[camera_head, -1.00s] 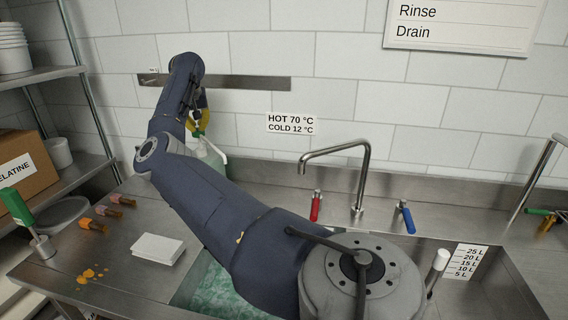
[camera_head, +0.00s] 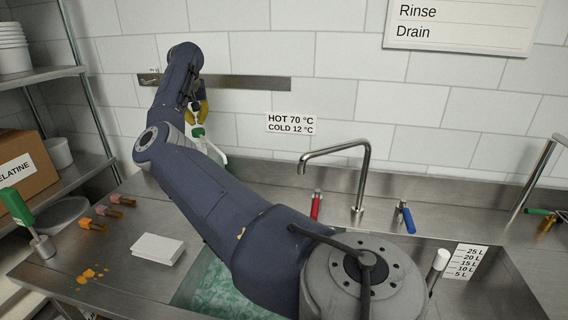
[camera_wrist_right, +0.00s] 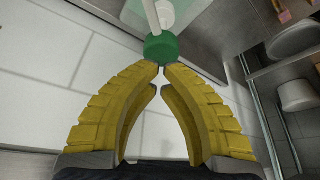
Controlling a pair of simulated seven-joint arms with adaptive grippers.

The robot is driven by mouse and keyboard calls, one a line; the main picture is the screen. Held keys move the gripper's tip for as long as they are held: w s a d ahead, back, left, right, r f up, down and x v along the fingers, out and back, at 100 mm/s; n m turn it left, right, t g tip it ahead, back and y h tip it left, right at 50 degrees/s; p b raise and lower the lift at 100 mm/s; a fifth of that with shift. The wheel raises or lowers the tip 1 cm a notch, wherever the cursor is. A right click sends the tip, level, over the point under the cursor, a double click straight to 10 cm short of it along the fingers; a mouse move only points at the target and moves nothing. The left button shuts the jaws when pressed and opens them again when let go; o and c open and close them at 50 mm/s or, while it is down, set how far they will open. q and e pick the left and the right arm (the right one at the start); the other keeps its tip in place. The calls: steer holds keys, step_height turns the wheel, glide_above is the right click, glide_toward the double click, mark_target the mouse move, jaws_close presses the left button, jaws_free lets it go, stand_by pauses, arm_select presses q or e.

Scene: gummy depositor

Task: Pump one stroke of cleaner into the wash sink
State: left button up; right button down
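The cleaner bottle (camera_head: 217,153) is a pale translucent bottle with a green pump top (camera_head: 198,132), standing against the wall behind the left sink. My right gripper (camera_head: 200,112) has yellow fingers and is at the bottle's top. In the right wrist view its fingertips (camera_wrist_right: 161,70) are almost together, right by the green top (camera_wrist_right: 167,47). I cannot tell whether they touch it. A white stem (camera_wrist_right: 152,16) shows beyond the green top. The wash sink (camera_head: 212,288) holds green, foamy-looking liquid and is partly hidden by my right arm. My left gripper is out of view.
A tap (camera_head: 362,170) stands right of my arm, with a red lever (camera_head: 316,205) and a blue lever (camera_head: 406,217). A shelf with a box (camera_head: 25,170) stands far left.

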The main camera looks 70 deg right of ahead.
steer(key=shift+r, duration=3)
